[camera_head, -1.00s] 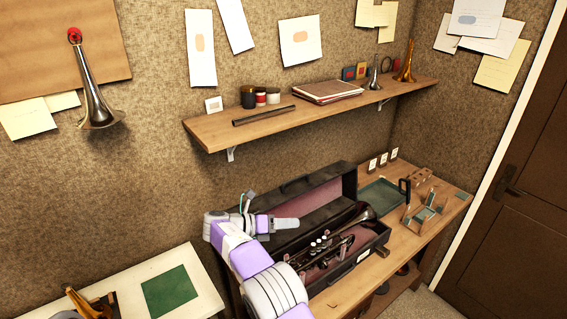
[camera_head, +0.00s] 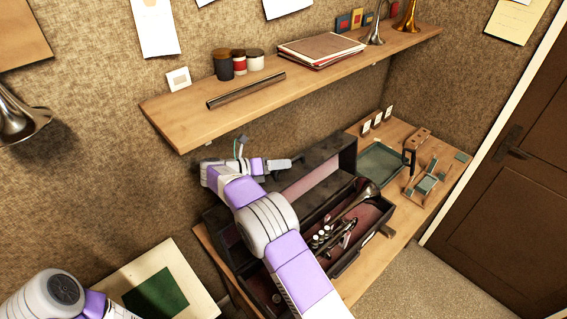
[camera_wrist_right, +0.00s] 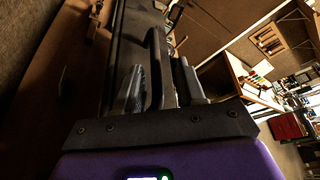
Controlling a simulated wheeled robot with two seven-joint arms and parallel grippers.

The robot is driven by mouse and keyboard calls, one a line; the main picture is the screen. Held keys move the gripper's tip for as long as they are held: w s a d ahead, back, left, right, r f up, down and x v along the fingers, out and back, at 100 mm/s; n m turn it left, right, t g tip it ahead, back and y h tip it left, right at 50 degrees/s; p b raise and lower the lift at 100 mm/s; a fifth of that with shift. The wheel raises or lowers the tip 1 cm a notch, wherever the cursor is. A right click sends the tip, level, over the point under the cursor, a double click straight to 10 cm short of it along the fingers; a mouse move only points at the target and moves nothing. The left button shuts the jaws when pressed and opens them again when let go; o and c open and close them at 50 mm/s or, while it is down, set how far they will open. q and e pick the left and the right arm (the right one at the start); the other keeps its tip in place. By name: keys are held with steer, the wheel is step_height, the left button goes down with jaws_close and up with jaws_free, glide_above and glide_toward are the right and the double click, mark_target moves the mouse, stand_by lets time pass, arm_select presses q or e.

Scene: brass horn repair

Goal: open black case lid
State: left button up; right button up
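The black case (camera_head: 345,262) stands on the wooden bench with its lid (camera_head: 345,158) raised at the back. A strip of the lid's pink lining (camera_head: 312,184) shows. A dark brass instrument (camera_head: 345,215) lies in the case. My right gripper (camera_head: 279,164) is at the lid's upper edge, by its black handle (camera_head: 292,160). In the right wrist view, a black bar (camera_wrist_right: 155,68), apparently the handle, lies between my right fingers (camera_wrist_right: 160,88); whether they press on it is unclear. My right forearm covers the case's left part. My left gripper is out of view.
A wooden shelf (camera_head: 190,127) with jars and papers hangs above the lid. A green tray (camera_head: 381,160) and a small wooden stand (camera_head: 432,185) are on the bench to the right. A white table (camera_head: 195,278) with a green mat stands at lower left.

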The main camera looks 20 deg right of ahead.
steer(key=shift+w+d+f, duration=0.15)
steer(key=shift+d+f, duration=0.05)
steer(key=shift+d, duration=0.25)
steer(key=shift+w+d+f, duration=0.15)
steer(key=shift+d+f, duration=0.05)
steer(key=shift+d, duration=0.25)
steer(key=shift+s, duration=0.1)
steer(key=shift+c, duration=0.4)
jaws_close()
